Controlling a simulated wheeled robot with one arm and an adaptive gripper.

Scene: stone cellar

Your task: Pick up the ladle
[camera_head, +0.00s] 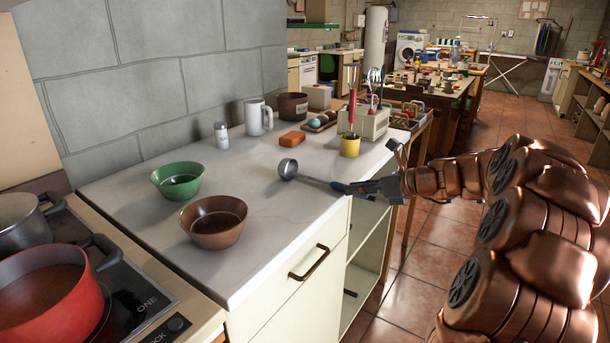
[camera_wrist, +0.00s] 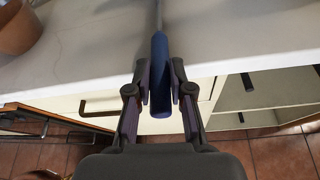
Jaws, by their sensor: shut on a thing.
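The ladle (camera_head: 289,169) has a grey metal bowl and a blue handle. My gripper (camera_head: 357,188) is at the counter's edge, shut on the handle. In the wrist view the blue handle (camera_wrist: 160,62) runs between the two fingers of my gripper (camera_wrist: 160,88), with its end below the fingertips. The ladle's bowl is out of the wrist view.
A brown bowl (camera_head: 213,221) and a green bowl (camera_head: 176,181) stand left of the ladle. A red pot (camera_head: 47,290) is on the stove at the left. Bare counter lies around the ladle's bowl.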

